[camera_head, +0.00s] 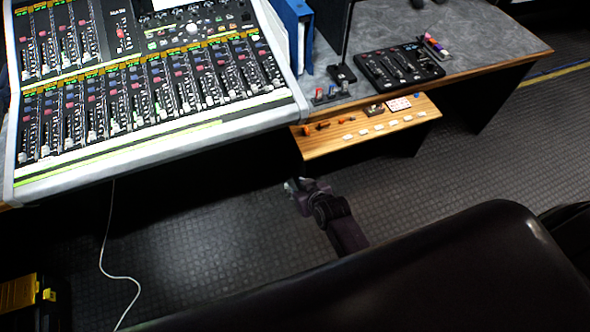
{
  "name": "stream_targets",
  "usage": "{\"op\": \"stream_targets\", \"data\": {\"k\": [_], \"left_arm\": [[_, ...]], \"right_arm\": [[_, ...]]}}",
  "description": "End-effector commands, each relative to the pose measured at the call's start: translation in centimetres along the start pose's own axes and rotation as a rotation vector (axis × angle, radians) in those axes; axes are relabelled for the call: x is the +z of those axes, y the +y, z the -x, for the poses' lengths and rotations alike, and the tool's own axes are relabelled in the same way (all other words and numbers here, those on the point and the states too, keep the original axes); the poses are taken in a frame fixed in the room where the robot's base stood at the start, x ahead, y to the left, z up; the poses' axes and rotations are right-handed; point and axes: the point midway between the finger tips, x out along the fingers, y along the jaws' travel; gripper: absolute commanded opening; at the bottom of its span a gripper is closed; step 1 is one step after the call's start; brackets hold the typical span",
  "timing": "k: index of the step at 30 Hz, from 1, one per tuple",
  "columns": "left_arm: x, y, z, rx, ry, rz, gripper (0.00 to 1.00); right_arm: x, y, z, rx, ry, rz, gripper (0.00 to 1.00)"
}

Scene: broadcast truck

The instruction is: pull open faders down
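The large mixing console (150,90) fills the upper left, with rows of channel strips and fader slots. In its front row (140,105) many pale fader caps sit near the bottom of their slots. Some caps look higher, but they are too small to tell exactly. A small black mixer (400,67) lies on the desk to the right; its faders are too small to read. My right gripper (291,186) hangs over the dark floor, in front of and below the console's right corner, touching nothing visible. Its finger opening is unclear. My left gripper is out of view.
A wooden pull-out shelf (372,135) with small white and orange pieces juts out beyond my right gripper. A blue binder (292,30) stands beside the console. A dark rounded seat back (430,270) fills the lower right. A white cable (103,262) hangs to the floor.

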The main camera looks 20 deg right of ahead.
Motion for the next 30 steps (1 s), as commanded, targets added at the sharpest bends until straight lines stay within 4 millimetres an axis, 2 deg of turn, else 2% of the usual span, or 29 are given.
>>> {"op": "stream_targets", "data": {"k": [3,9,27,29,30], "left_arm": [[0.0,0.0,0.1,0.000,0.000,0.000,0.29],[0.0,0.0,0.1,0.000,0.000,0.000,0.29],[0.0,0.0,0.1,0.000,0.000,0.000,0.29],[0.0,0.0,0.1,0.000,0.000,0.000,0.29],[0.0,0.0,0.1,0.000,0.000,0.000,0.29]], "right_arm": [[1.5,-0.1,-0.2,-0.003,-0.022,0.003,0.29],[2.6,-0.3,-0.4,-0.005,-0.038,0.004,0.29],[2.8,-0.3,-0.4,-0.005,-0.041,0.004,0.29],[3.6,-0.4,-0.5,-0.007,-0.052,0.006,0.29],[4.6,-0.5,-0.7,-0.008,-0.067,0.007,0.29]]}}
